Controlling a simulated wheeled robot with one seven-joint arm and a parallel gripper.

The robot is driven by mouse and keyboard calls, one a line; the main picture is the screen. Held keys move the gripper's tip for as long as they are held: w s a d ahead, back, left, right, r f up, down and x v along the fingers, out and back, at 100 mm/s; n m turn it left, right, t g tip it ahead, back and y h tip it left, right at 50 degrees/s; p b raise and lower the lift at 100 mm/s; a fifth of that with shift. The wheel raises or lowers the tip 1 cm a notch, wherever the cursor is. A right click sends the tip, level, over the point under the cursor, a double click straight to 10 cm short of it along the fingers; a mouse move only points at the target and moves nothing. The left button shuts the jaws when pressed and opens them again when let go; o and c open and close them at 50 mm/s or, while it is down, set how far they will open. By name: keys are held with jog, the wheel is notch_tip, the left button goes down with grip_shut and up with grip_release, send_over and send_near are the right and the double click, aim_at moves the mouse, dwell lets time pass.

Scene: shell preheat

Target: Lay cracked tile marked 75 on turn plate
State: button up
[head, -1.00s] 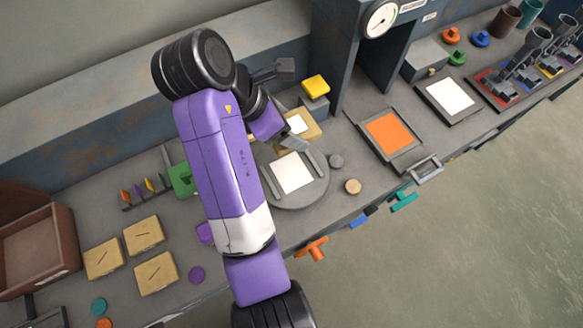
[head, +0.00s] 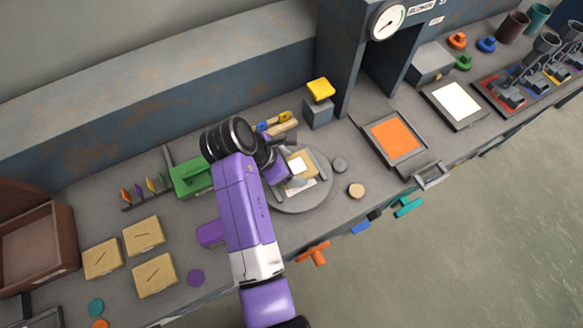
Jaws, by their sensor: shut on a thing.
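My gripper (head: 284,165) is shut on a tan tile (head: 309,163) with a white patch on its face. No number is legible on it. The held tile is over the round grey turn plate (head: 296,206), covering most of the plate's white square centre. Whether the tile touches the plate or hangs just above it, I cannot tell. My wrist hides the plate's left part and much of the fingers.
Three tan tiles with dark lines (head: 143,236) lie at left, near a brown box (head: 38,250). A green block (head: 190,180) stands left of my wrist. A grey block with a yellow top (head: 319,103) stands behind the plate. An orange-topped tray (head: 394,136) lies right.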

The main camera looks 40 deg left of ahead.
jog(key=shift+f, duration=1.05)
jog(key=o, duration=1.7)
jog(key=shift+f, duration=0.15)
jog(key=b+v, duration=0.1)
jog(key=v, duration=1.1)
jog(key=shift+w, duration=0.1)
